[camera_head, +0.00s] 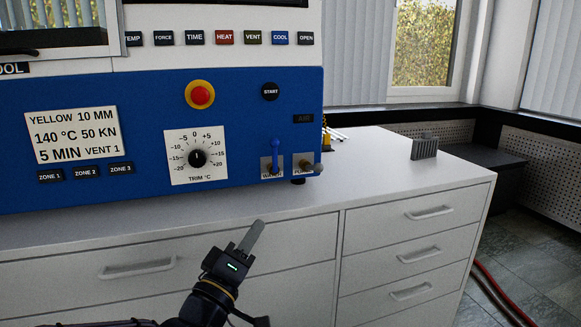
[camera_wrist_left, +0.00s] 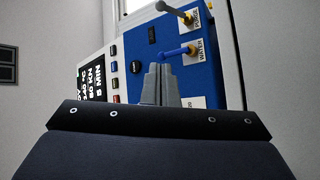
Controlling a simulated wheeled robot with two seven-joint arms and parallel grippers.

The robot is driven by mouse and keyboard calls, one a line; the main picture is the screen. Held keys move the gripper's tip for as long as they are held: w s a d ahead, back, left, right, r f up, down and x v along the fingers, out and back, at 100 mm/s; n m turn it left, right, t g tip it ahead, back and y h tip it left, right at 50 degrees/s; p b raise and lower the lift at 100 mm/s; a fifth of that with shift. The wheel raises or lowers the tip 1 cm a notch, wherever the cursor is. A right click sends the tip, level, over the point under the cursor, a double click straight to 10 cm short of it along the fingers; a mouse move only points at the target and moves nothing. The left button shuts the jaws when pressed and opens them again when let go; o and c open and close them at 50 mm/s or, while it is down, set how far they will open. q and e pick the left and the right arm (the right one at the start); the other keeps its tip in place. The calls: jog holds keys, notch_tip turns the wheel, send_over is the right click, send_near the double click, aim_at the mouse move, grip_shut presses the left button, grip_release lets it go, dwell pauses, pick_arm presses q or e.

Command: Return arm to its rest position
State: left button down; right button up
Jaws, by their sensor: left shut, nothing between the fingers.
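My left gripper (camera_head: 255,228) comes in from the bottom of the head view, in front of the white cabinet and below the blue press panel (camera_head: 130,190). Its fingers are together and empty. In the left wrist view the closed grey fingers (camera_wrist_left: 160,70) point toward the press panel (camera_wrist_left: 125,70), apart from any object. The blue WATER lever (camera_head: 276,154) stands upright on the panel in the head view. It also shows in the left wrist view (camera_wrist_left: 175,52), past the fingertips. My right gripper is in neither view.
The panel carries a red stop button (camera_head: 200,95), a START button (camera_head: 270,91), a trim dial (camera_head: 197,158) and a second lever (camera_head: 311,166). A small grey slotted block (camera_head: 424,149) stands on the counter (camera_head: 380,178). Red hoses (camera_head: 500,290) lie on the floor at right.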

pick_arm(q)
jog(key=s+a+f+m+g+y, duration=0.4)
jog(key=s+a+f+g+y, duration=0.3)
jog(key=s+a+f+g, duration=0.5)
jog(key=s+a+f+m+g+h, duration=0.1)
jog(key=s+f, duration=0.3)
jog(key=s, duration=0.3)
jog(key=s+a+f+g, duration=0.1)
jog(key=s+f, duration=0.2)
jog(key=s, duration=0.3)
notch_tip(320, 180, up, 36)
jog(key=s+p, duration=0.1)
jog(key=p, duration=3.6)
jog(key=shift+s, duration=0.25)
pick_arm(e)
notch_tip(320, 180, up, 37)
